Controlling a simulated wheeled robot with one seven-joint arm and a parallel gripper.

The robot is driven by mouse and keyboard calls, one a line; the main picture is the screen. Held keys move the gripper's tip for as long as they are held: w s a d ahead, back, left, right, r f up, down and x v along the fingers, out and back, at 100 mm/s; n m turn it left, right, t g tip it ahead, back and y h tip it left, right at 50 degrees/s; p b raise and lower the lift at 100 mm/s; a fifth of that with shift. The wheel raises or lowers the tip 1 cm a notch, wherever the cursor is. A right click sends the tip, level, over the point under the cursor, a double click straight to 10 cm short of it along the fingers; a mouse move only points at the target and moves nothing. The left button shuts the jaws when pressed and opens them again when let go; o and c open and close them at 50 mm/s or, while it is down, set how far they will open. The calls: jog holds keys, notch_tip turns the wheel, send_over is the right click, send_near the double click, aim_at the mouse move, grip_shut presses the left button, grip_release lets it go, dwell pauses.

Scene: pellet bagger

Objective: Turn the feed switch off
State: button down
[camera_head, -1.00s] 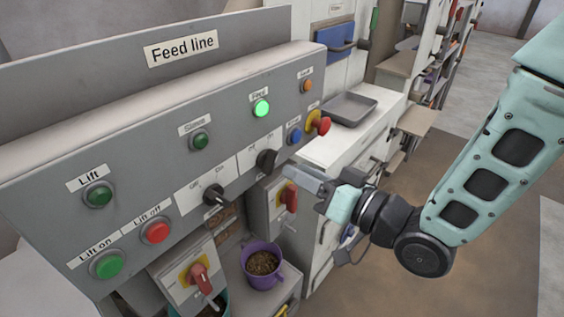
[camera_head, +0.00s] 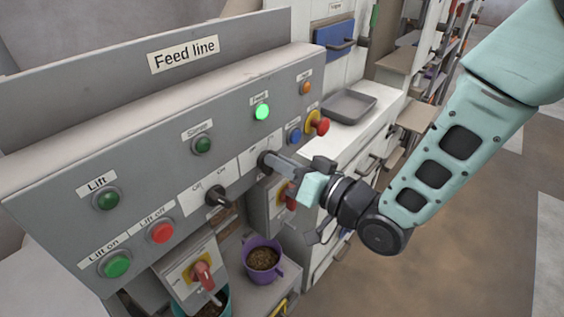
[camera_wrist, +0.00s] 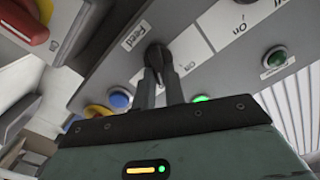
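The feed switch (camera_head: 264,160) is a black rotary knob on the grey sloped panel (camera_head: 150,130), right of a second black knob. The green feed lamp (camera_head: 262,112) above is brightly lit.
The second black knob (camera_head: 216,195) is left of the feed switch. A red emergency button (camera_head: 319,126) and a blue button (camera_head: 295,136) are close on the right. A purple pot (camera_head: 262,258) and a red-handled isolator (camera_head: 203,275) are below. A grey tray (camera_head: 350,104) lies behind.

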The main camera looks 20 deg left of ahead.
jog(key=shift+f+b, duration=0.1)
jog(key=shift+b, duration=0.45)
jog(key=n+b, duration=0.4)
jog(key=b, duration=0.2)
jog(key=n+b, duration=0.4)
jog(key=b, duration=0.2)
jog(key=s+n+b, duration=0.1)
jog(key=n+b, duration=0.2)
jog(key=b, duration=0.3)
jog(key=shift+a+n, duration=0.15)
jog(key=shift+n, duration=0.25)
jog(key=c, duration=1.5)
grip_release()
jog(key=shift+o, duration=0.2)
